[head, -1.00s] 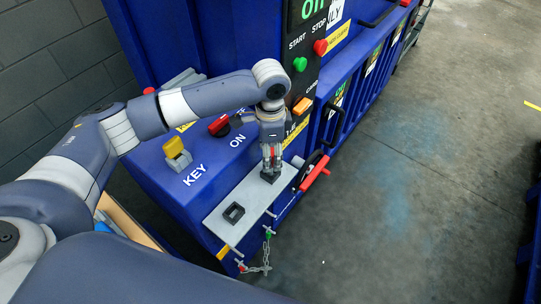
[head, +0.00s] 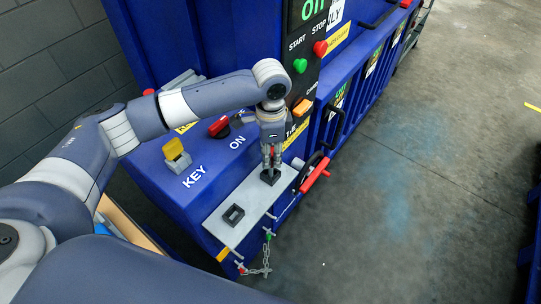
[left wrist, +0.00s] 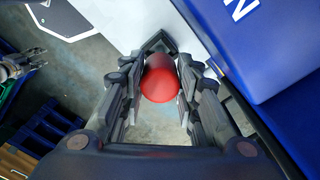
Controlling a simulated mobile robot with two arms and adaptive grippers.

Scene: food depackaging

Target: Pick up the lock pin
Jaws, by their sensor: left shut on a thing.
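My left gripper (head: 271,161) is upright over the grey plate (head: 247,192) on the blue machine. In the left wrist view its fingers (left wrist: 157,88) are shut on a red cylindrical piece (left wrist: 160,80), which I take for the lock pin. The red piece is above a dark square socket (head: 270,178) at the far end of the plate. The fingers hide most of the piece in the head view, and I cannot tell whether its lower end is inside the socket. A gripper-like grey part, likely my right gripper (left wrist: 20,66), shows at the left wrist view's left edge.
A second, empty-looking dark square socket (head: 233,215) is on the plate. A chain (head: 264,262) hangs at the plate's near edge. A red handle (head: 315,174) juts out to the right. A yellow key switch (head: 174,149) stands left. Open floor (head: 410,200) lies right.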

